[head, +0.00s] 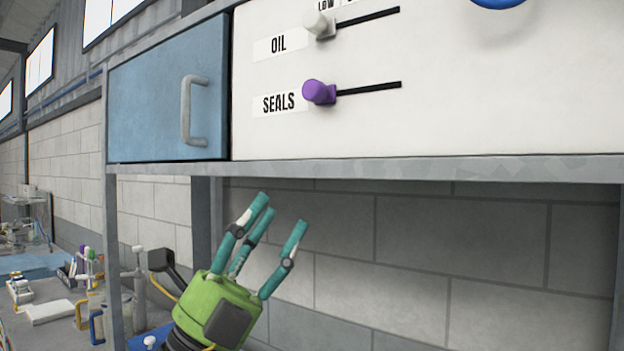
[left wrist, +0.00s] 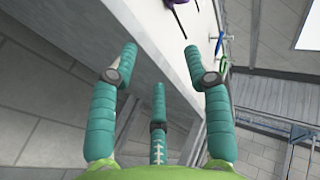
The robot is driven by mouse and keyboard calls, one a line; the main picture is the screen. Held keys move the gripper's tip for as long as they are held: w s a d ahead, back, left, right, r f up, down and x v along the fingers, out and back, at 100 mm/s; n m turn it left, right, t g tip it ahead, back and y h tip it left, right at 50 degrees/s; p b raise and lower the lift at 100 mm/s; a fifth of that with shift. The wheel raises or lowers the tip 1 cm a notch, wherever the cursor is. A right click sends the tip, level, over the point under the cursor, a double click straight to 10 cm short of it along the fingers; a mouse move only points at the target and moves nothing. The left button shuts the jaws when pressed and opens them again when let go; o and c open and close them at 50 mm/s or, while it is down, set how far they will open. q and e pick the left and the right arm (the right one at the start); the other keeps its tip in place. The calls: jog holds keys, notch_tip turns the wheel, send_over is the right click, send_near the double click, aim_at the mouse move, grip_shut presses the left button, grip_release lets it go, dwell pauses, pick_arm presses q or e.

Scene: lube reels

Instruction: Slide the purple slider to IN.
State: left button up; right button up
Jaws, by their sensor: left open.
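No IN label is readable in view. In the left wrist view a purple knob (left wrist: 177,3) shows at the top edge, partly cut off. My left gripper (head: 268,215), green with teal fingers, is open and empty. It is below the panel's bottom edge, lower left of the purple slider, fingers pointing up, and touches nothing that I can see. My right gripper is not in view.
A white slider (head: 320,24) with an OIL label sits above the purple one. A blue door (head: 165,105) with a grey handle (head: 190,110) is left of the panel. A grey ledge (head: 420,169) runs under the panel. A cluttered bench (head: 40,325) stands lower left.

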aim_at(309, 88)
pick_arm(q)
jog(key=s+d+r+m+g+y, duration=0.45)
jog(key=d+r+m+g, duration=0.45)
jog(key=m, duration=0.8)
jog(key=w+a+r+n+t+y, duration=0.2)
jog(key=a+r+n+t+y, duration=0.1)
jog(key=a+r+t+y, duration=0.55)
jog(key=shift+g+y, duration=0.25)
jog(key=shift+y, duration=0.05)
jog(key=p+x, duration=0.4)
jog(key=x, duration=0.1)
jog(key=shift+w+d+f, duration=0.1)
jog(key=shift+d+f, duration=0.1)
jog(key=shift+d, duration=0.25)
jog(key=shift+w+d+f, duration=0.15)
jog(key=shift+w+d, duration=0.25)
jog(key=shift+w, duration=0.1)
grip_shut()
